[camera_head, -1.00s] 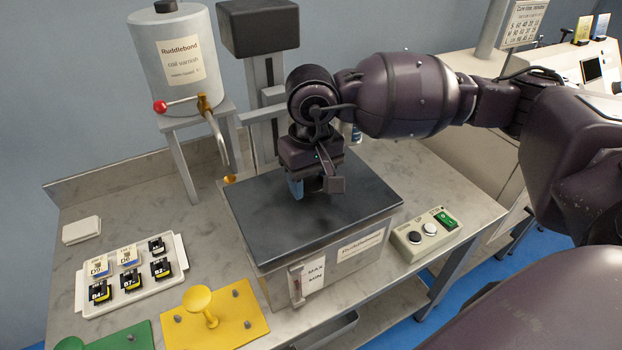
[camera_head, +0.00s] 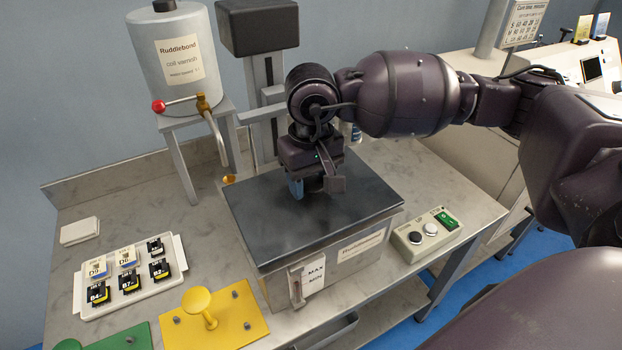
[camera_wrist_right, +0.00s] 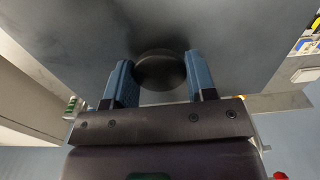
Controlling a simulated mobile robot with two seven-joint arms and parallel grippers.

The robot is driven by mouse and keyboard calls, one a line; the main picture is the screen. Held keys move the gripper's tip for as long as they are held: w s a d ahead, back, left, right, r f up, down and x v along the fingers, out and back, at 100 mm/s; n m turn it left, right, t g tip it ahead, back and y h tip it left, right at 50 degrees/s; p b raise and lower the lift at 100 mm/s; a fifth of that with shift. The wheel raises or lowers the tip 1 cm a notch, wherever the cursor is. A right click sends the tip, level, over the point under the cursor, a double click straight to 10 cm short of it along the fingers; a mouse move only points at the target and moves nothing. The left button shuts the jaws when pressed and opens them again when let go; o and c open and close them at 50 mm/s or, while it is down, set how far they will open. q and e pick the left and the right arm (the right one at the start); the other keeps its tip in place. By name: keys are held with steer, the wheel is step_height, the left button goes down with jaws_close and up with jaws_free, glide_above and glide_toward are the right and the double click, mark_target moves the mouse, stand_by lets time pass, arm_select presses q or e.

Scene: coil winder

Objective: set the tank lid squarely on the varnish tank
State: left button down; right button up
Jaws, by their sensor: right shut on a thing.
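The dark grey tank lid (camera_head: 265,225) lies over the top of the steel varnish tank (camera_head: 280,290), which has a MAX/MIN gauge on its front. The lid looks flat and roughly in line with the tank's edges in the head view; a small offset at the far side cannot be told. My right gripper (camera_head: 314,190) is over the middle of the lid, its blue fingers down. In the right wrist view the fingers (camera_wrist_right: 160,80) stand either side of a round dark knob (camera_wrist_right: 160,68) on the lid and are shut on it. My left gripper is not in view.
A varnish canister (camera_head: 178,60) on a stand with a spout is behind left. A white tray of labelled coils (camera_head: 133,308), a yellow plate (camera_head: 255,325) with a knob and a green plate (camera_head: 120,340) lie left. A button box (camera_head: 425,235) is close on the right.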

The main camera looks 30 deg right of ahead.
arm_select(q)
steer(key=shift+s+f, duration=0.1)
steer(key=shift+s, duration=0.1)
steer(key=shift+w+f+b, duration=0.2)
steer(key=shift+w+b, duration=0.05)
steer(key=shift+b, duration=0.15)
arm_select(e)
steer(key=shift+f, duration=0.55)
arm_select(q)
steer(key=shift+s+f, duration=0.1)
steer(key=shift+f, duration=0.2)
arm_select(e)
steer(key=shift+f, duration=0.25)
steer(key=o, duration=1.3)
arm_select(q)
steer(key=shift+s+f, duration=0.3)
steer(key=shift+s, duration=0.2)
arm_select(e)
steer(key=shift+f, duration=0.1)
